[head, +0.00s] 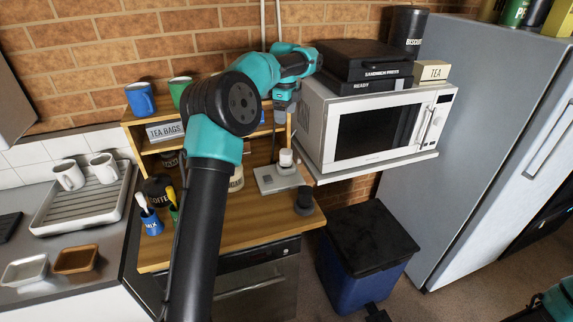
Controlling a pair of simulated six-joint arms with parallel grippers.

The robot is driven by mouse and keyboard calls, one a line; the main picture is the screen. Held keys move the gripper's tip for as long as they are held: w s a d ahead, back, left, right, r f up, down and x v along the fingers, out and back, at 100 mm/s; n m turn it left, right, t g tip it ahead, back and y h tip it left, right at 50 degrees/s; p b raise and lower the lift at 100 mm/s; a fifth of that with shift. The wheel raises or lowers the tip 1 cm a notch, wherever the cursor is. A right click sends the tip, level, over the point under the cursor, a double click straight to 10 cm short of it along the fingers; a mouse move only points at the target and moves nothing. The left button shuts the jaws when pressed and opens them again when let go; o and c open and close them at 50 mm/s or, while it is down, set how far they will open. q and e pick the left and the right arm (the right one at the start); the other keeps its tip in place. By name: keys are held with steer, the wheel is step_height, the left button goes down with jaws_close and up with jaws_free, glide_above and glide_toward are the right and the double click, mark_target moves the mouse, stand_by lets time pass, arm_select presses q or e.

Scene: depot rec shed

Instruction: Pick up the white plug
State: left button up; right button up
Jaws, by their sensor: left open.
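The white plug (286,158) seems to be the small white piece at the back of the wooden counter, by a pale flat plate (268,181). Whether it rests on the plate or is fitted into it is hard to tell. My left gripper (284,137) points down right above the white piece, its jaws open. The fingers are small and dark here, and I cannot tell whether they reach around the piece.
A white microwave (312,120) on a shelf stands close right of my left gripper. A dark cylinder (305,200) stands at the counter's right edge. A wooden rack with mugs is behind my arm. A blue bin (360,285) stands below.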

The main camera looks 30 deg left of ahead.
mark_target(286, 152)
arm_select(q)
step_height(286, 152, down, 12)
steer(key=shift+r, duration=0.1)
stand_by(0.4)
steer(key=shift+w+f, duration=0.1)
steer(key=shift+f, duration=2.55)
steer(key=c, duration=1)
steer(key=shift+r, duration=0.1)
